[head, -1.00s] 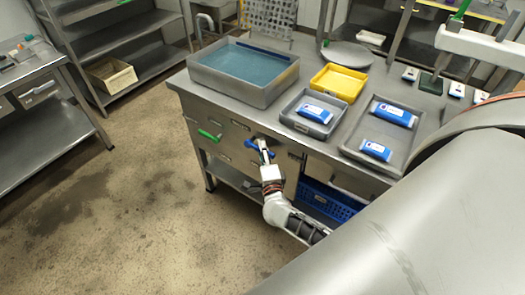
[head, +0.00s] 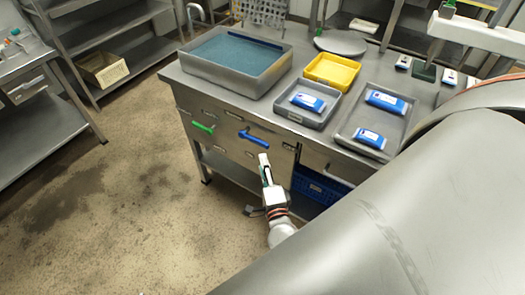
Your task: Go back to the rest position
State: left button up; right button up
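My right gripper (head: 264,162) is in front of the metal cabinet, a little below and apart from the blue handle (head: 254,138). Its fingers point up toward the cabinet front and nothing shows between them. They are seen edge-on, so I cannot tell whether they are open or shut. My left gripper is not in view. The blue handle lies tilted on the cabinet front, and a green handle (head: 203,127) is to its left.
The metal bench (head: 205,97) carries a water-filled basin (head: 233,86), a yellow tray (head: 332,71) and grey trays with blue-and-white packs (head: 308,102). A large grey rounded metal body (head: 390,220) fills the lower right. The floor (head: 130,210) at left is clear.

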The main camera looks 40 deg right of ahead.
dwell(0.5)
jog(key=s+a+n+y, duration=0.4)
jog(key=a+n+y, duration=0.6)
jog(key=n, duration=0.4)
jog(key=s+a+f+n+g, duration=0.3)
jog(key=s+f+n+g, duration=0.2)
jog(key=s+n, duration=0.5)
jog(key=n, duration=0.2)
jog(key=shift+f+n+g, duration=0.15)
jog(key=shift+n+g, duration=0.15)
jog(key=shift+n, duration=0.1)
